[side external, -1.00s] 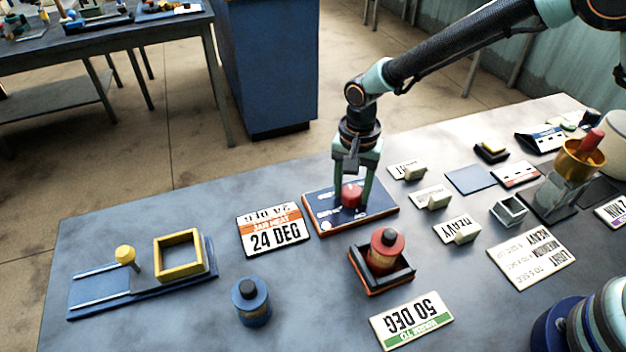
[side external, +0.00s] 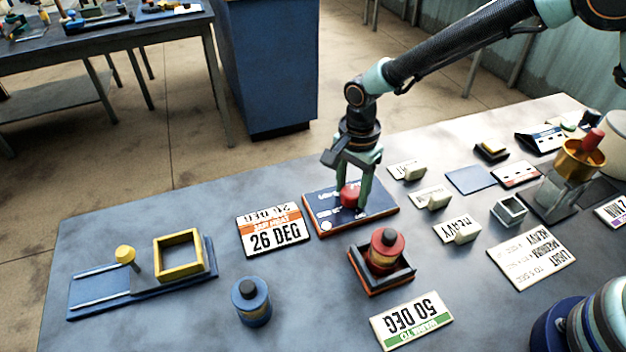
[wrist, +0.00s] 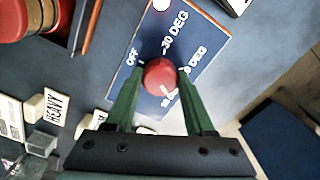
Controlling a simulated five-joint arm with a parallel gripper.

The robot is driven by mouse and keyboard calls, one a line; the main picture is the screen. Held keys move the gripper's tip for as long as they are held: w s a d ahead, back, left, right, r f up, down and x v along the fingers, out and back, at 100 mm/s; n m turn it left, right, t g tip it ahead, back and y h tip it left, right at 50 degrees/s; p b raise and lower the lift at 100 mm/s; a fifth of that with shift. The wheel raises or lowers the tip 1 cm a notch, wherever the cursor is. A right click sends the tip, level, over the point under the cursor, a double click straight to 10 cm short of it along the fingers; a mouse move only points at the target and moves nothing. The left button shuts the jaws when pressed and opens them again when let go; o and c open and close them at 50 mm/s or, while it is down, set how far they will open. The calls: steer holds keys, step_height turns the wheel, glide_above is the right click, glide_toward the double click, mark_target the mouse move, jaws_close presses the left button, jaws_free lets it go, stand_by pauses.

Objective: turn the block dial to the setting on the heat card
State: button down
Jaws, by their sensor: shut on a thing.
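The block dial is a red knob (side external: 348,195) on a blue panel (side external: 318,217) with an orange edge. In the wrist view the knob (wrist: 160,74) has a white mark pointing down and slightly right, and the panel (wrist: 200,36) shows OFF, 30 DEG and another partly covered DEG label. My gripper (side external: 349,190) points down over the panel, its green fingers shut on the knob from both sides. The heat card (side external: 412,319) has a green band, "WARM TO", and reads 50 DEG. The jar heat display (side external: 274,231) beside the panel reads 26 DEG.
A blue jar (side external: 251,302) and a yellow frame on a blue rail base (side external: 212,268) are to the left. Weight labels and small blocks lie to the right.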

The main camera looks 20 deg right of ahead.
mark_target(352, 190)
steer(key=shift+c, duration=1.3)
jaws_free()
step_height(352, 190, up, 12)
steer(key=shift+r, duration=0.1)
steer(key=s+d+r+n+t, duration=0.1)
steer(key=s+d+r+n, duration=0.15)
steer(key=d+r, duration=0.3)
steer(key=s+d+r+n+t, duration=0.2)
steer(key=d+r+n, duration=0.2)
steer(key=d, duration=0.2)
steer(key=s+d+r+n+t, duration=0.1)
steer(key=s+d+n+t, duration=0.1)
steer(key=s+d+n, duration=0.4)
steer(key=s+d, duration=0.3)
steer(key=shift+d+t, duration=0.25)
steer(key=shift+t, duration=0.05)
